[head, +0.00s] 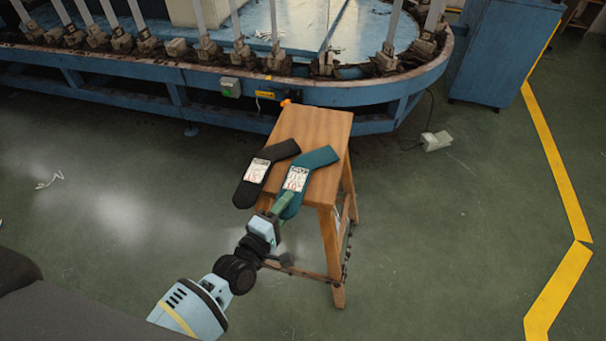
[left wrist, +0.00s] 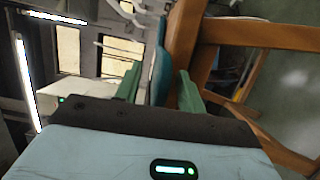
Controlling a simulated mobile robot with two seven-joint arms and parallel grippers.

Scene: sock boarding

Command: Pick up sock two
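A teal sock (head: 294,184) with a white label lies on a wooden stool (head: 318,122), its lower end reaching over the stool's front edge. A black sock (head: 262,172) with a similar label lies to its left, also overhanging. The label print is too small to read surely, so I cannot tell which is sock two. My left gripper (head: 282,203) is at the teal sock's lower end. In the left wrist view its green fingers (left wrist: 158,90) are apart, with the teal sock (left wrist: 160,72) edge-on between them and a gap visible. My right gripper is out of view.
A blue oval machine (head: 300,92) with upright posts stands behind the stool. A blue cabinet (head: 502,50) is at the back right, near a yellow floor line (head: 555,160). A chain hangs at the stool's right side. Open floor lies left and right.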

